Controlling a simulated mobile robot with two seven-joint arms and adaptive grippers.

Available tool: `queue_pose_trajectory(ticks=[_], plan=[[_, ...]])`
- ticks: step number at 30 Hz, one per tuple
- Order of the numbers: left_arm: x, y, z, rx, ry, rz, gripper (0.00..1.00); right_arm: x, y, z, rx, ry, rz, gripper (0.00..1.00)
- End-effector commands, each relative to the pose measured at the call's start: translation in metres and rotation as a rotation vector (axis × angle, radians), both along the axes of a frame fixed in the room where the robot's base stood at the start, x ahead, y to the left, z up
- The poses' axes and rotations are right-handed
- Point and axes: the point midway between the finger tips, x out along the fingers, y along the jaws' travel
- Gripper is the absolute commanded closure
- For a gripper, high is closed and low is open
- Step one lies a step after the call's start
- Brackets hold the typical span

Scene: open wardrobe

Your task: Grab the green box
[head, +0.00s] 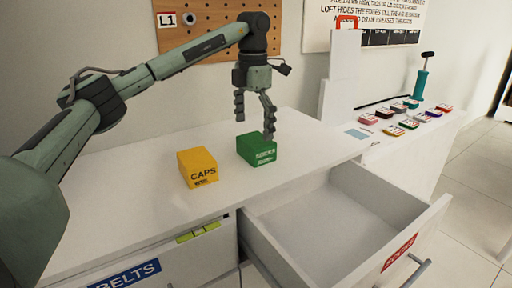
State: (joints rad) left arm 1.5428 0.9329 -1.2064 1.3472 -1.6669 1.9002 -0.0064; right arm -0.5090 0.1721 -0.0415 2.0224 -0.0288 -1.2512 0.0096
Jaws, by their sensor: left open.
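The green box (257,149), with white lettering on its front, sits on the white cabinet top in the head view. My left gripper (254,128) points down just above and in front of it, with its fingers spread open and empty. The right fingertip overlaps the box's right upper part in the picture; I cannot tell whether it touches. My right gripper is not in view.
A yellow CAPS box (198,167) stands left of the green box. An empty drawer (325,222) is pulled open below the top. At the right, a white surface holds several small coloured packs (405,112) and a teal pump (421,82). A pegboard (200,35) hangs behind.

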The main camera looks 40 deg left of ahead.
Motion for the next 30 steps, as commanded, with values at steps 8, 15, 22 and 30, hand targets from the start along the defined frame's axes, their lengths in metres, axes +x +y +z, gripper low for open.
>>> queue_pose_trajectory(ticks=[8, 15, 22, 30], plan=[[0.003, -0.005, -0.040, 0.000, 0.002, 0.002, 0.00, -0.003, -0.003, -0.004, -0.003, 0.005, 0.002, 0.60], [0.003, -0.005, -0.050, 0.000, -0.001, 0.001, 0.00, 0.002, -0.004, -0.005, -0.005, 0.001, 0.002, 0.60], [0.003, -0.005, -0.049, 0.000, -0.001, 0.001, 0.15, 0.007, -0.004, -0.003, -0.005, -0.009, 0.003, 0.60], [0.003, -0.005, -0.049, 0.000, -0.001, 0.001, 0.48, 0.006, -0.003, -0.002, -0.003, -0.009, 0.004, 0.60]])
